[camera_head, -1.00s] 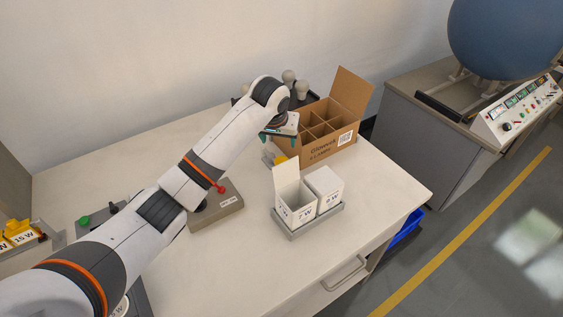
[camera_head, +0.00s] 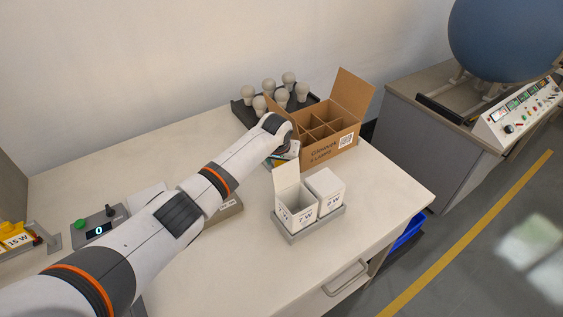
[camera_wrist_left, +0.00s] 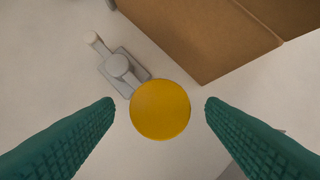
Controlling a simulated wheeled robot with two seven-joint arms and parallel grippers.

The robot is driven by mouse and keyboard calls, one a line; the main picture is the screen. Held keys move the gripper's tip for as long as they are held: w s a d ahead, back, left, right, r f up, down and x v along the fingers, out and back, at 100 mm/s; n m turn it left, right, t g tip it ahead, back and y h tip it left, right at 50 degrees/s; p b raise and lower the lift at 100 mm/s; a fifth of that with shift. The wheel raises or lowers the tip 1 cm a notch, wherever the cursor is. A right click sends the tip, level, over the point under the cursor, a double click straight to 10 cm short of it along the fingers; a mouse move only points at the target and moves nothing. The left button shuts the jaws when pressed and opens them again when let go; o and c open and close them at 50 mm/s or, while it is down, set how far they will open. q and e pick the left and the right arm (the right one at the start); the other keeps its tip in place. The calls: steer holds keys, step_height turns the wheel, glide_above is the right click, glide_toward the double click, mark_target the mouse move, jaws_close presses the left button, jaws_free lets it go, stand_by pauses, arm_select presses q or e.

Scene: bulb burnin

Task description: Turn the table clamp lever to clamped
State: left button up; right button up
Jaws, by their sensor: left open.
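The table clamp shows in the left wrist view as a grey base (camera_wrist_left: 122,68) with a round post on the pale tabletop. Its lever ends in a round yellow knob (camera_wrist_left: 160,112), seen from above. The green fingers of my left gripper (camera_wrist_left: 160,103) are open, one on each side of the knob, with a gap on both sides. In the head view my left gripper (camera_head: 283,156) is beside the cardboard box and largely hides the clamp. How far the lever is turned is hard to tell. My right gripper is not in view.
The open cardboard box (camera_head: 341,142) with compartments stands close to the clamp. Several bulbs (camera_head: 268,86) stand in a dark tray behind it. Two white cartons (camera_head: 325,188) sit in a grey holder (camera_head: 309,226) in front. The table's front right is clear.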

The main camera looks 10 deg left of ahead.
arm_select(q)
steer(key=shift+w+f, duration=0.15)
steer(key=shift+f, duration=0.2)
steer(key=shift+c, duration=0.3)
